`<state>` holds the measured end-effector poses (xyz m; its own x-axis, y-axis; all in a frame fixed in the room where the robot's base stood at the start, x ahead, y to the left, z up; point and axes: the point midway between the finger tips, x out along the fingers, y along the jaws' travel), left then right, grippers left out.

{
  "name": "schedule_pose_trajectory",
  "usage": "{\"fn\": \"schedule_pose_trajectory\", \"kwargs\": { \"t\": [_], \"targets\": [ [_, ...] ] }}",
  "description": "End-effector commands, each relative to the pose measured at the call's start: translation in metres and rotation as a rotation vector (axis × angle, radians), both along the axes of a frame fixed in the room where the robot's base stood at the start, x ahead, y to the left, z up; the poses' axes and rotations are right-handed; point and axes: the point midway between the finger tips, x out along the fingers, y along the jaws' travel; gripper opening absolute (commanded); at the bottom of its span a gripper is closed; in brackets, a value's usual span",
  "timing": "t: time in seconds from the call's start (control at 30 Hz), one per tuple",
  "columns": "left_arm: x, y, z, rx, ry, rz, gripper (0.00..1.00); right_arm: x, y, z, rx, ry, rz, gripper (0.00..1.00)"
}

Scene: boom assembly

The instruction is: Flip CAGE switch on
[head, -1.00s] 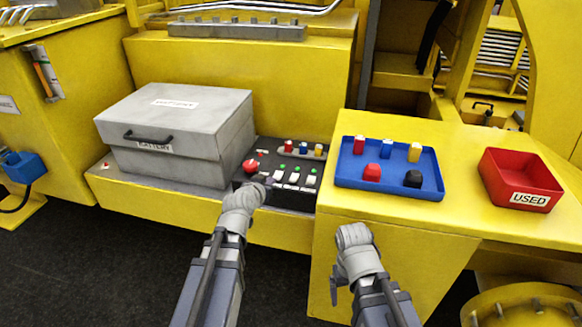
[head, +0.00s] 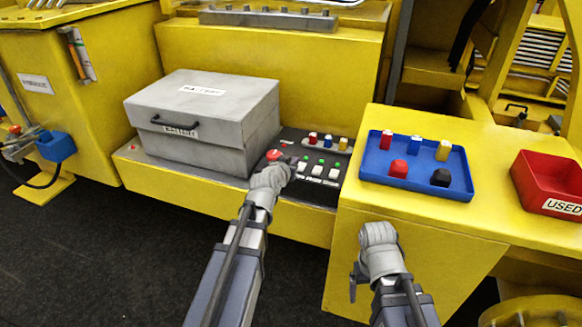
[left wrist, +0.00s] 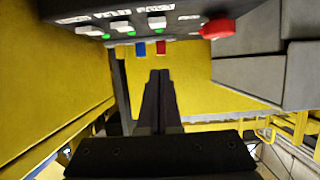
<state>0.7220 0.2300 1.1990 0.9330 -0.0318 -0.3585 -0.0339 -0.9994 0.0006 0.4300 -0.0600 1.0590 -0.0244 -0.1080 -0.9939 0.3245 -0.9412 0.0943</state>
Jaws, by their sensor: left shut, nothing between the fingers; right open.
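The dark control panel (head: 268,178) sits between the grey battery box and the blue tray. It carries a row of white switches (head: 316,170) with green lights, and a red button (head: 273,155) on its left. The switch labels are too small to read, so I cannot tell which is CAGE. My left gripper (head: 291,163) is shut and empty, over the panel's left part, just right of the red button. In the left wrist view its fingers (left wrist: 158,75) point towards the switches (left wrist: 120,25); contact cannot be told. My right gripper (head: 376,232) is open, in front of the yellow ledge, its fingertips largely hidden.
The grey battery box (head: 205,105) stands left of the panel. Coloured fuses (head: 328,140) stand at the panel's back. The blue tray (head: 420,181) with several coloured parts and the red USED bin (head: 545,185) are to the right. Free floor lies in front.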

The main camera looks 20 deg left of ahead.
Motion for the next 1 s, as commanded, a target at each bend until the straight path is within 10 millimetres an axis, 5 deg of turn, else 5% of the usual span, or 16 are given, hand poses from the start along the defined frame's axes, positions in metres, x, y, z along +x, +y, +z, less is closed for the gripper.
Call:
{"fn": "schedule_pose_trajectory", "kwargs": {
  "t": [0.3, 0.57, 1.0],
  "targets": [
    [0.067, -0.002, -0.028, 0.002, 0.0, -0.002, 0.0, 0.0, 0.0, -0.028, -0.001, 0.0, 0.004, 0.87],
    [0.053, -0.002, -0.06, 0.001, 0.0, 0.0, 0.0, 0.0, 0.0, -0.06, -0.001, 0.0, 0.003, 0.87],
    [0.052, -0.002, -0.062, 0.001, 0.0, 0.0, 0.0, 0.0, 0.0, -0.062, -0.001, 0.0, 0.002, 0.87]
  ]
}}
